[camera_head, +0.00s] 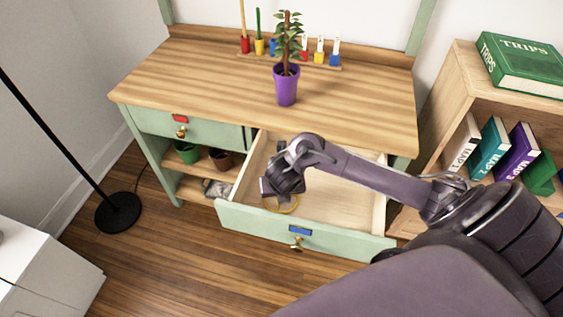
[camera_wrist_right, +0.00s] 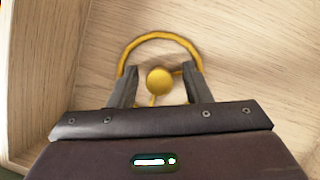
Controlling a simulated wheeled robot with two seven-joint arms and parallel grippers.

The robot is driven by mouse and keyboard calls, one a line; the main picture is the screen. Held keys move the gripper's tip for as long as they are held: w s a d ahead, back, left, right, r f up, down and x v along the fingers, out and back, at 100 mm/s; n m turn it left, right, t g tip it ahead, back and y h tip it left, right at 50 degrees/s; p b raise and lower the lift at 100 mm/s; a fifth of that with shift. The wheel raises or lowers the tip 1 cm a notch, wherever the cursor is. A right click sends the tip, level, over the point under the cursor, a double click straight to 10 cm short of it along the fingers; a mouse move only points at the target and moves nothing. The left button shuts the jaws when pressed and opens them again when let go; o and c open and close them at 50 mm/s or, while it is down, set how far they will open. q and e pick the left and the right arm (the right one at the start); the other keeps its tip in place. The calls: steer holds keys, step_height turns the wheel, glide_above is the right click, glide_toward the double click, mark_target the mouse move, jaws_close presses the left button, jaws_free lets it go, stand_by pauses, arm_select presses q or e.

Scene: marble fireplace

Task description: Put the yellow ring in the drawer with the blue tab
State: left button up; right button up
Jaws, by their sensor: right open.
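The drawer with the blue tab (camera_head: 300,231) is pulled open and its pale wooden inside shows. The yellow ring (camera_head: 284,211) is inside it near the front left, by the front panel. In the right wrist view the yellow ring (camera_wrist_right: 158,36) is an arc around and beyond the fingertips, with a yellow ball (camera_wrist_right: 159,81) between the fingers. My right gripper (camera_head: 279,196) is down inside the drawer at the ring; its two fingers (camera_wrist_right: 160,70) are apart. Whether the ring rests on the drawer floor is hard to tell. My left gripper is out of view.
The closed drawer with a red tab (camera_head: 180,118) is on the left. A purple potted plant (camera_head: 286,84) stands on the desktop (camera_head: 200,75). A bookcase (camera_head: 440,120) is at the right, a lamp base (camera_head: 118,212) at the left. The drawer's right side is empty.

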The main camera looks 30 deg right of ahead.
steer(key=shift+r, duration=0.35)
steer(key=p+v, duration=0.3)
steer(key=v, duration=0.1)
steer(key=shift+r, duration=0.15)
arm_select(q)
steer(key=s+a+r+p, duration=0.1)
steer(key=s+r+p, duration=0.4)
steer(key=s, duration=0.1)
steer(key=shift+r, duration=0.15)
arm_select(e)
steer(key=v, duration=0.7)
steer(key=shift+s, duration=0.2)
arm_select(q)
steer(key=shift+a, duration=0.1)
